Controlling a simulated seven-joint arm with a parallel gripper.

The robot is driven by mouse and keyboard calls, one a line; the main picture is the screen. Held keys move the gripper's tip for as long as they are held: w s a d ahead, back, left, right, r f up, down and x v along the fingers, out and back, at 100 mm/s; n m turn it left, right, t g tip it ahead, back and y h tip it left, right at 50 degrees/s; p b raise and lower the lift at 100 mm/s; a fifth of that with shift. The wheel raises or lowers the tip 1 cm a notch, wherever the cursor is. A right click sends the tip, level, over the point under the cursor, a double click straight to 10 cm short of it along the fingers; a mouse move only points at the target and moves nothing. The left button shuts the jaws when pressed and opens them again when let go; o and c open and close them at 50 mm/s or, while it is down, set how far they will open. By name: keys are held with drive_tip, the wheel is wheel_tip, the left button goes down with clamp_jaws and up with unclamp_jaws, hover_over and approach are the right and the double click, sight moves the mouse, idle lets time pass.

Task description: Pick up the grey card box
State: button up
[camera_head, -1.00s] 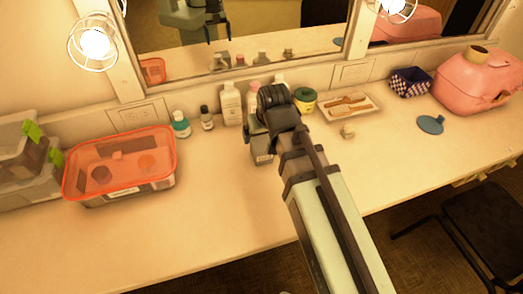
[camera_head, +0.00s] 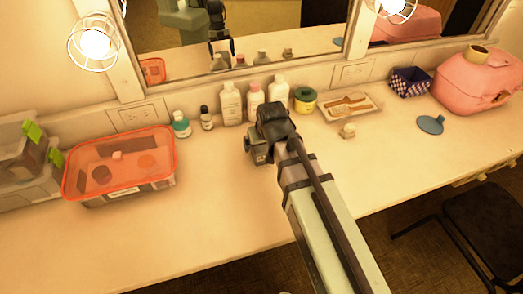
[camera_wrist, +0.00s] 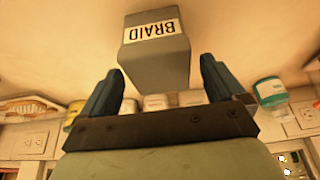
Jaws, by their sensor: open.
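The grey card box (camera_wrist: 155,66) has a white label reading "BRAID", upside down in the wrist view. It lies just ahead of and between my two fingers, with a gap on each side. My gripper (camera_wrist: 162,68) is open, with its dark blue fingers spread around the near end of the box and not closed on it. In the head view my gripper (camera_head: 258,143) is low over the counter in front of the bottles, and my wrist and arm hide most of the box there.
White and pink-capped bottles (camera_head: 231,104) stand close behind, against the mirror wall. A teal-labelled bottle (camera_head: 181,126) and a small dark-capped bottle (camera_head: 206,118) are to the left. A green-lidded jar (camera_head: 305,100) and a brush tray (camera_head: 352,106) are right. The counter's front left (camera_head: 130,245) is clear.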

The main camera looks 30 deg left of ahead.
drive_tip(key=shift+w+a+f, duration=0.15)
drive_tip(key=shift+w+f, duration=0.05)
drive_tip(key=shift+f, duration=0.4)
drive_tip(key=shift+c, duration=0.3)
drive_tip(key=c, duration=1)
